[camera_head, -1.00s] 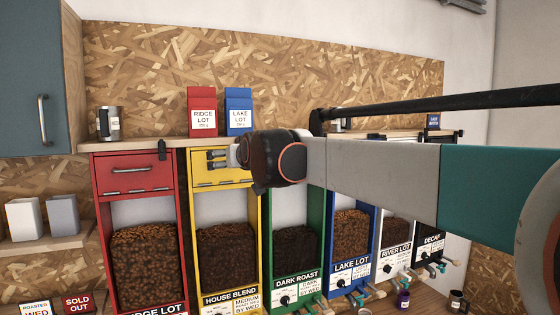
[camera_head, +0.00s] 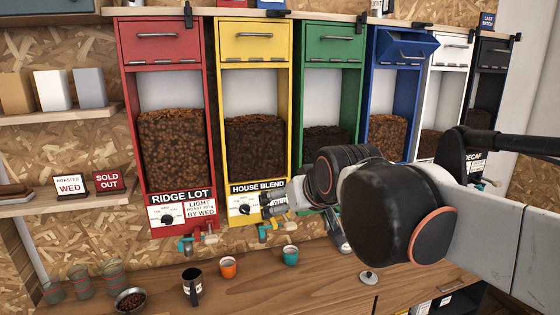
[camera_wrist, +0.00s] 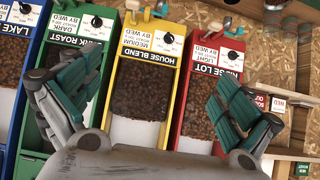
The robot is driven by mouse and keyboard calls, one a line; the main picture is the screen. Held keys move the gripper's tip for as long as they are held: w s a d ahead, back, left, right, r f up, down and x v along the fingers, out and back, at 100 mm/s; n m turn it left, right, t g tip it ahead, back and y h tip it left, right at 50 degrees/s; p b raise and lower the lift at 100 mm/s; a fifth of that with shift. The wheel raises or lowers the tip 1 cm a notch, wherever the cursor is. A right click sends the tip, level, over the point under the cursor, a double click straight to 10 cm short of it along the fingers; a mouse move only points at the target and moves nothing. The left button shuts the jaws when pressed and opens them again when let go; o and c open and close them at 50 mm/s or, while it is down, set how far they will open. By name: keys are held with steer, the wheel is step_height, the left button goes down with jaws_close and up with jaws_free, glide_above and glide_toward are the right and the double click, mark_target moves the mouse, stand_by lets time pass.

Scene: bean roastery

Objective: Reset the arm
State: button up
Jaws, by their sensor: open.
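My gripper (camera_head: 272,203) is on the arm that reaches in from the right. In the head view it is small and in front of the label of the yellow House Blend bin (camera_head: 255,27). In the wrist view my gripper (camera_wrist: 130,90) has its two teal-padded fingers spread wide. Nothing is between them. The view there is upside down, with the House Blend bin (camera_wrist: 139,101) between the fingers and the Ridge Lot bin (camera_wrist: 200,146) by the right finger. My arm hides parts of the bins at the right.
A wooden counter (camera_head: 320,285) below bears a black mug (camera_head: 192,287), an orange cup (camera_head: 228,267), a teal cup (camera_head: 290,255), glasses and a bowl of beans (camera_head: 130,300). The blue bin's top flap (camera_head: 405,45) is tilted open. Shelves stand at the left.

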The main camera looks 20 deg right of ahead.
steer(key=s+f+g+b, duration=0.1)
steer(key=s+f+b, duration=0.5)
steer(key=f, duration=0.9)
steer(key=s+f+g+b, duration=0.2)
steer(key=s+f+b, duration=0.5)
steer(key=s+f, duration=0.3)
step_height(320, 180, down, 5)
steer(key=shift+s+r, duration=0.1)
steer(key=shift+s, duration=0.3)
steer(key=shift+c, duration=0.3)
